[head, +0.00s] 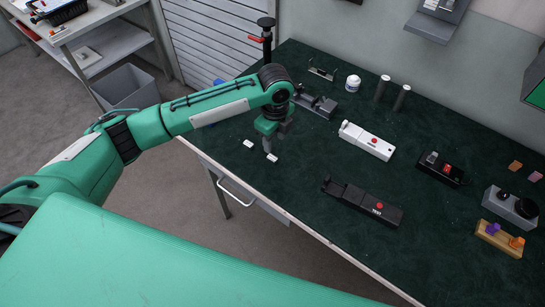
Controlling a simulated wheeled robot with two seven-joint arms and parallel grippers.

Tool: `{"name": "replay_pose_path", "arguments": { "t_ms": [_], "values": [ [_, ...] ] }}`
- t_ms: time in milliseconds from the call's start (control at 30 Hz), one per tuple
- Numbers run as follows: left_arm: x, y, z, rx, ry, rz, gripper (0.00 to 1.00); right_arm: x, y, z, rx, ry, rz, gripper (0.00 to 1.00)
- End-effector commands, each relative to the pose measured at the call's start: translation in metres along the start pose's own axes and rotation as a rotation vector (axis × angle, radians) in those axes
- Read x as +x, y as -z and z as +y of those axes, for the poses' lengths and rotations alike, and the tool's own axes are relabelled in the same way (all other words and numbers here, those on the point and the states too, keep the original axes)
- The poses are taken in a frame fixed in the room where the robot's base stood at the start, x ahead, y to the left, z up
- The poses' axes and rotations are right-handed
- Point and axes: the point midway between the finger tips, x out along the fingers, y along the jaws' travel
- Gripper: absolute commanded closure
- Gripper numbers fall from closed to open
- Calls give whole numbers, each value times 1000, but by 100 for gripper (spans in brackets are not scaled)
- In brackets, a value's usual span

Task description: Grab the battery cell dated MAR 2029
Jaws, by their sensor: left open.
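Two dark upright cylinders with pale tops, which look like battery cells, stand near the back of the dark green table: one on the left (382,88) and one on the right (402,98). No date can be read on either. My left gripper (268,146) is open and points down over the table's front left part, well to the left of the cylinders. My right gripper is not in view.
A grey vise-like block (316,104) sits behind my gripper; a white jar (353,83) stands left of the cylinders. A wooden block with coloured pegs (499,239) is at right.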

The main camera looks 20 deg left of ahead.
Motion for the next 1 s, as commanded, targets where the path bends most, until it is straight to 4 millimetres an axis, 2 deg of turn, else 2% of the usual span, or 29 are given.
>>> {"name": "replay_pose_path", "arguments": {
  "t_ms": [133, 433, 700, 1000],
  "values": [
    [25, 0, 0, 0, -2, 0, 55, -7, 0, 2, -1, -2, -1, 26],
    [48, -2, -1, 0, -1, 0, 55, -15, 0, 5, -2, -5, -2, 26],
    [86, -7, -4, 0, 0, -1, 55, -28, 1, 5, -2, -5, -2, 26],
    [92, -7, -4, 0, 3, 0, 55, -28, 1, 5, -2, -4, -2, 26]
  ]
}}
